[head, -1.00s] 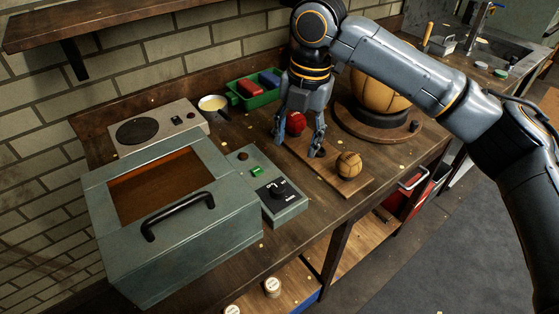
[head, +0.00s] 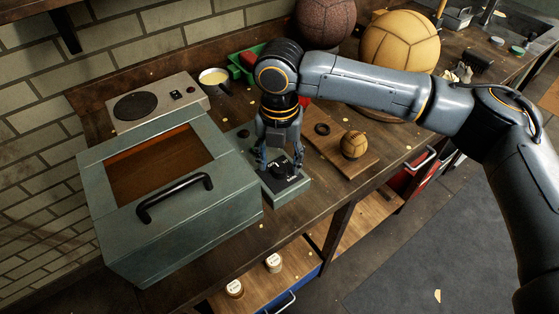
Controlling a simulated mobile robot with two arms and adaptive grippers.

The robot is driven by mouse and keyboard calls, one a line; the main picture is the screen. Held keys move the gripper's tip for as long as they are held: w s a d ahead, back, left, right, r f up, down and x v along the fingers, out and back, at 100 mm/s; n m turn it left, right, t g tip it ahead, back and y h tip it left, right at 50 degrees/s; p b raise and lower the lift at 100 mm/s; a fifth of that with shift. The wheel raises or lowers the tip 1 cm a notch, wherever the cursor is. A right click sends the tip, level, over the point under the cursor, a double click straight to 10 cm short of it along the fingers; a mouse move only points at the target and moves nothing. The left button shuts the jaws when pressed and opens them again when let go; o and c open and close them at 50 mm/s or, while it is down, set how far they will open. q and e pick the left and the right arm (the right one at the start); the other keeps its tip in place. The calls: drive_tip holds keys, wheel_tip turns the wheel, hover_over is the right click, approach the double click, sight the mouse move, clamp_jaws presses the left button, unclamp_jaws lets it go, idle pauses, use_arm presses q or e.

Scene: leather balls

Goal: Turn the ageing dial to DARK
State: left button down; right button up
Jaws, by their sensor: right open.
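The ageing dial (head: 280,172) is a black knob on a dark plate on top of the grey-green control box (head: 295,189). The box joins the right side of a grey-green cabinet (head: 190,228) with a window and black handle. My right gripper (head: 279,167) points down over the control box, its open fingers on either side of the dial. I cannot tell whether the fingers touch it. The gripper hides part of the dial and its markings, so its setting is not readable. My left gripper is not in view.
A wooden board (head: 335,148) with a small tan ball (head: 354,145) lies right of the control box. A hotplate (head: 150,104) and a cream-filled pot (head: 214,80) stand behind the cabinet. Large balls (head: 400,42) stand at the back right. The brick wall is at left.

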drive_tip(key=shift+f, duration=0.5)
clamp_jaws()
drive_tip(key=shift+r+m+p, duration=0.15)
drive_tip(key=shift+m+p, duration=0.25)
drive_tip(key=shift+p, duration=0.5)
drive_tip(key=m+p, duration=0.7)
drive_tip(key=p, duration=0.3)
drive_tip(key=shift+r+m, duration=0.15)
drive_tip(key=shift+m, duration=0.15)
drive_tip(key=m+p, duration=1)
drive_tip(key=p, duration=0.1)
drive_tip(key=m+p, duration=0.2)
drive_tip(key=shift+m, duration=0.3)
drive_tip(key=m, duration=0.1)
drive_tip(key=m+p, duration=0.1)
drive_tip(key=shift+f+m, duration=0.25)
drive_tip(key=shift+m, duration=0.15)
drive_tip(key=m, duration=0.2)
drive_tip(key=shift+f+m+p, duration=0.1)
drive_tip(key=shift+m+p, duration=0.2)
drive_tip(key=shift+p, duration=0.05)
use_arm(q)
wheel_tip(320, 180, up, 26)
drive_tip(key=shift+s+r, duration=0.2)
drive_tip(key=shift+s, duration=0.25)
use_arm(e)
drive_tip(key=shift+m, duration=1.7)
